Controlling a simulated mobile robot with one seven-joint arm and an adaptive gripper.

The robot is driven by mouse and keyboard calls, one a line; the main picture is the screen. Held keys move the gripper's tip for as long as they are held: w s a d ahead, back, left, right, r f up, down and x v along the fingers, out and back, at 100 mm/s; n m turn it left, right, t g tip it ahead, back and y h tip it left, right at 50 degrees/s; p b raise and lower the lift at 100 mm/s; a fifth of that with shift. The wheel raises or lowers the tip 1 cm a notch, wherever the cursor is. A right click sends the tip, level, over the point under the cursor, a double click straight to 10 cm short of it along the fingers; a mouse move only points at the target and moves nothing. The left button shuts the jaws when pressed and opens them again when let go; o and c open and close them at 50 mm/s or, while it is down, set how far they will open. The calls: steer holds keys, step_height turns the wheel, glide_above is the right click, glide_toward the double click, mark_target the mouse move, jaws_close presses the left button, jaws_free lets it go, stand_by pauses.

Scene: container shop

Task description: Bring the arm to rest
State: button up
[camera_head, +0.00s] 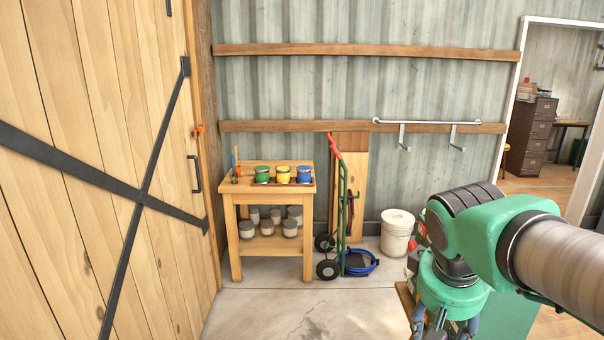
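My arm (480,235) shows at the lower right of the head view, with green joint covers, a dark ribbed joint and a blurred grey link that runs off the right edge. My gripper is not in this view, so whether it is open or shut does not show. The visible arm parts stand apart from the wooden workbench and hold nothing that I can see.
A wooden door (100,120) fills the left side. A wooden workbench (268,188) with paint cans stands at the wall. Beside it are a hand truck (342,210), a blue coiled hose (362,265) and a white bucket (397,233). The concrete floor (290,312) ahead is clear.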

steer(key=s+a+f+m+t+y, duration=0.1)
steer(key=s+a+f+t+y, duration=0.1)
steer(key=s, duration=0.8)
steer(key=shift+a+f, duration=0.5)
steer(key=shift+a, duration=0.55)
stand_by(0.4)
